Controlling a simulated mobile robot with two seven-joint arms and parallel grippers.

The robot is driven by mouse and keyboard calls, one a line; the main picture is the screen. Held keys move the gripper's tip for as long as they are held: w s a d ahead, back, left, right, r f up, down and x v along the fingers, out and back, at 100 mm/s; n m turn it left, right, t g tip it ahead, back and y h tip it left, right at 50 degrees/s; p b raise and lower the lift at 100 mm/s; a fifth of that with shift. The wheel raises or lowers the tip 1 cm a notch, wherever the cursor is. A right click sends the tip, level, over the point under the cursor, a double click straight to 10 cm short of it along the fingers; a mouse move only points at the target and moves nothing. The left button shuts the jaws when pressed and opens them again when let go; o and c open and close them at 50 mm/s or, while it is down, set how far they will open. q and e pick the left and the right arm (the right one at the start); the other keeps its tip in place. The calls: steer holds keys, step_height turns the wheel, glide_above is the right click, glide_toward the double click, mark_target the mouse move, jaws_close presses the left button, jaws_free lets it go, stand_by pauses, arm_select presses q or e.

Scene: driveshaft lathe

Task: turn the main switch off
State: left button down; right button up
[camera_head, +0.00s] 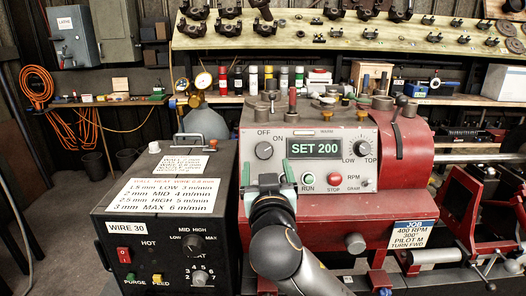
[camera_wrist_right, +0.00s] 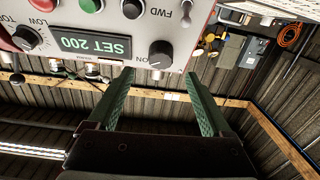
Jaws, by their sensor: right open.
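A round dark knob (camera_head: 264,150) marked OFF and ON sits at the upper left of the lathe's light control panel (camera_head: 330,181). The same knob (camera_wrist_right: 160,54) shows in the right wrist view, where the panel appears upside down. My right gripper (camera_head: 269,181) is below the knob in the head view. Its green fingers are apart and empty. In the right wrist view my gripper (camera_wrist_right: 160,82) points toward the knob, which lies ahead of the gap between the fingertips, apart from them. My left gripper is not in view.
A lit display (camera_head: 315,149) reads SET 200; green RUN (camera_head: 308,179) and red STOP (camera_head: 333,179) buttons sit close by. A black wire-feed box (camera_head: 165,235) stands left of the lathe. A grey wall box (camera_head: 72,36) with a lever hangs at upper left.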

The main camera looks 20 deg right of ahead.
mark_target(264, 152)
steer(key=p+x, duration=0.1)
steer(key=x, duration=0.6)
steer(key=shift+w, duration=0.15)
jaws_close()
stand_by(0.5)
